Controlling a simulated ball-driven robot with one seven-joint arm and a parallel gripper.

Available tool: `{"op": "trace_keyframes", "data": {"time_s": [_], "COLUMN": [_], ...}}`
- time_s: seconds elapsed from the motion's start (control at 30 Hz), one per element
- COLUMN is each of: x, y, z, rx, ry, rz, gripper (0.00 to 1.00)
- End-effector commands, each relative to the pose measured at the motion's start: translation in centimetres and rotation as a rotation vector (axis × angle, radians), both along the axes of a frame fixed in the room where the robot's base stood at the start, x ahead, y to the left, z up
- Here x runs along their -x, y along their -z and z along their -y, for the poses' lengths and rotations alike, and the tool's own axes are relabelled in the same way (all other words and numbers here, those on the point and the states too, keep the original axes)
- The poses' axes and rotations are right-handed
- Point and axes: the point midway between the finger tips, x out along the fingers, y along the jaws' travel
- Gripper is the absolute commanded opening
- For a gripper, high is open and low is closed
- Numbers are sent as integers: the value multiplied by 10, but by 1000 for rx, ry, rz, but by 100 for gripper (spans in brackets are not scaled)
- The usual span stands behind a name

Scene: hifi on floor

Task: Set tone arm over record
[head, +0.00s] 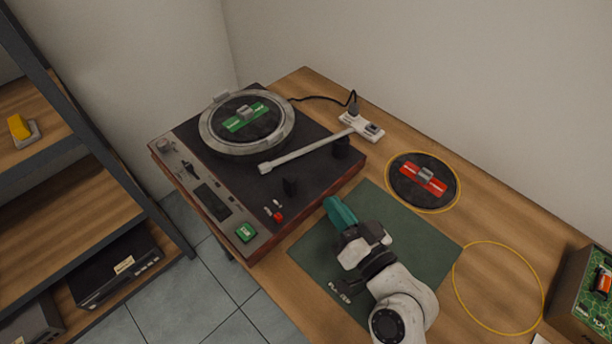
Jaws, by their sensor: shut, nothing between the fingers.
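The turntable (213,225) stands on the wooden table at the left. A black record with a green label (265,122) lies on its round silver-rimmed platter (207,131). The white tone arm (305,151) runs from its dark pivot at the right of the deck down-left. Its head end lies near the platter's lower right edge, seemingly beside the record, not over it. My gripper (334,203), with teal fingers, is shut and empty. It is above the green mat, to the right of the turntable's front part and apart from the tone arm.
A second black record with a red label (407,190) lies in a yellow ring on the table. An empty yellow ring (476,316) is to its lower right. A power strip (362,126) with a cable is behind the turntable. A box with a green board (597,284) is at the right edge.

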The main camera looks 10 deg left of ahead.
Motion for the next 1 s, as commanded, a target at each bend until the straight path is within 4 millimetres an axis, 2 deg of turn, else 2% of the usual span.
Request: {"op": "trace_keyframes", "data": {"time_s": [0.03, 0.2, 0.47, 1.0], "x": [4, 13, 8, -70], "y": [5, 2, -3, -5], "z": [4, 10, 6, -53], "rx": [81, 285, 356, 354], "ry": [3, 7, 8, 6], "rz": [63, 217, 272, 270], "gripper": [0, 0, 0, 0]}}
